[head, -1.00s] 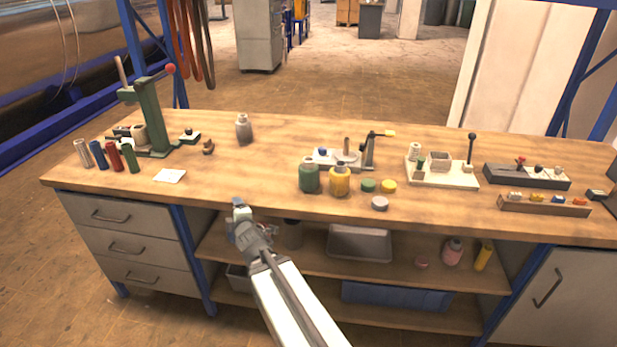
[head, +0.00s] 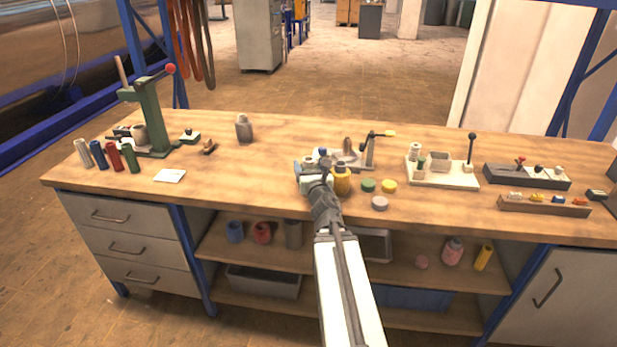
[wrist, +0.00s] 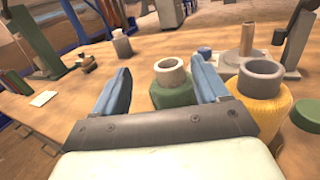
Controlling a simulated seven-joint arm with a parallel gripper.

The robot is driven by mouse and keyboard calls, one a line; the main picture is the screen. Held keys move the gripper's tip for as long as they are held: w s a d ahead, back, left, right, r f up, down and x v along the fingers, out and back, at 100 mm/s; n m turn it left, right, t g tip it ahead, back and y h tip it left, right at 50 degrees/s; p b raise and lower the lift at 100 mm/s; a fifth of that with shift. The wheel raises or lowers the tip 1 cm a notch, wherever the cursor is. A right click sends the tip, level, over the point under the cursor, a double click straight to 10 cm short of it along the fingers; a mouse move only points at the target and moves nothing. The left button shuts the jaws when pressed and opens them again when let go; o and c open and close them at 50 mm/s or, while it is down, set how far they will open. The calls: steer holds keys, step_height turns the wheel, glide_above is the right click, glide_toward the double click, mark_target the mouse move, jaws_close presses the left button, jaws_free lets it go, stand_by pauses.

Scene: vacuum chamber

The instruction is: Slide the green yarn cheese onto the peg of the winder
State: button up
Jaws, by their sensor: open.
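The green yarn cheese (wrist: 172,93), with a pale core ring on top, stands upright on the bench. In the wrist view it shows between the blue fingers of my gripper (wrist: 161,68), which are open with a gap on its left. The winder (head: 356,163) stands just behind, with a grey base and a crank with a yellow handle. Its upright peg (head: 348,145) is bare; the peg also shows in the wrist view (wrist: 247,40).
A yellow yarn cheese (head: 342,183) with a grey core stands close on the right of my gripper. The bench left of my gripper is clear up to a white card (head: 170,176).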

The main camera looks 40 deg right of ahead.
mark_target(308, 160)
steer(key=shift+s+d+f, duration=0.1)
steer(key=shift+d+f, duration=0.05)
steer(key=shift+f, duration=0.35)
steer(key=shift+s+d+f, duration=0.1)
steer(key=shift+d+f, duration=0.05)
steer(key=shift+f, duration=0.3)
steer(key=shift+w+d+f, duration=0.1)
steer(key=shift+w+d, duration=0.05)
steer(key=shift+w, duration=0.05)
steer(key=shift+x, duration=3.5)
steer(key=shift+f, duration=0.1)
steer(key=shift+c, duration=0.5)
steer(key=shift+s+f, duration=0.1)
jaws_close()
